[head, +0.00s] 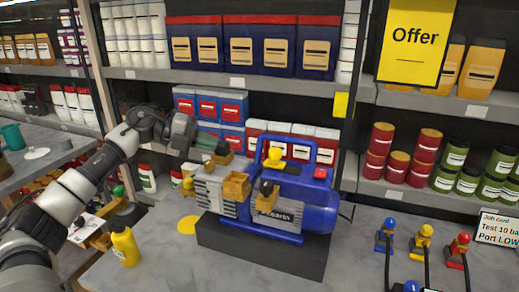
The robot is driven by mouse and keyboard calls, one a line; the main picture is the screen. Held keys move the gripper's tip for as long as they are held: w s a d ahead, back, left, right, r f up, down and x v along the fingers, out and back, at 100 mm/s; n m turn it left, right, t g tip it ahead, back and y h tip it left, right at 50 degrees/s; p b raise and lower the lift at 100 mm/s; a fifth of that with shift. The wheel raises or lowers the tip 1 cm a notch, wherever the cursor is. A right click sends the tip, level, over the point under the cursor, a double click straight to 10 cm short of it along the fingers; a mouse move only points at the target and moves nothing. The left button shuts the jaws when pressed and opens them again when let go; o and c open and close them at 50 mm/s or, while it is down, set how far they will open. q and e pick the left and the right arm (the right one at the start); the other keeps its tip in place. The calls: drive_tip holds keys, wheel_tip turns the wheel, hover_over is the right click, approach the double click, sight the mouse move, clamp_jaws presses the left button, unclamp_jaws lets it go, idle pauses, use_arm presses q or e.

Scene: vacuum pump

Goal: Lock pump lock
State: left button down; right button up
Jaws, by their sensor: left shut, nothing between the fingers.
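The pump is a blue machine with a blue tank (318,219) and a grey ribbed motor block on its left, standing on a dark plinth (250,250). Brass-coloured fittings (237,186) sit on its front and top. One front fitting (267,198) has a dark knob, and a yellow knob (274,154) and a red button (320,173) are on top. I cannot tell which part is the lock. My left gripper (208,145) reaches in from the left, shut and empty, its tips close to a dark-green-knobbed fitting (222,149). Contact is unclear. My right gripper is out of view.
A yellow bottle (125,246) stands on the left of the grey bench. Blue, yellow and red connectors with black hoses (423,240) stand at the right beside a job card (497,229). Shelves of tins and boxes are behind. Bench space in front of the bottle and plinth looks clear.

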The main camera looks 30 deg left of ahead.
sight(275, 171)
use_arm(q)
drive_tip(key=r+p+x, duration=0.1)
drive_tip(key=p+x, duration=0.5)
drive_tip(key=x, duration=0.7)
drive_tip(key=shift+d, duration=0.25)
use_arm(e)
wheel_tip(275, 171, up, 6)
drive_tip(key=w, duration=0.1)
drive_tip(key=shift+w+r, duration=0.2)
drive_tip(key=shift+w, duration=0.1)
use_arm(q)
drive_tip(key=shift+w+r, duration=0.1)
drive_tip(key=shift+w, duration=0.05)
drive_tip(key=d+p, duration=0.1)
drive_tip(key=d, duration=0.1)
drive_tip(key=w+d+p, duration=0.1)
drive_tip(key=d, duration=0.1)
drive_tip(key=shift+d, duration=0.25)
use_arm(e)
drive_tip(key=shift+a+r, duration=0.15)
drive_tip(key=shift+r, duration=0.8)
use_arm(q)
drive_tip(key=shift+a, duration=0.1)
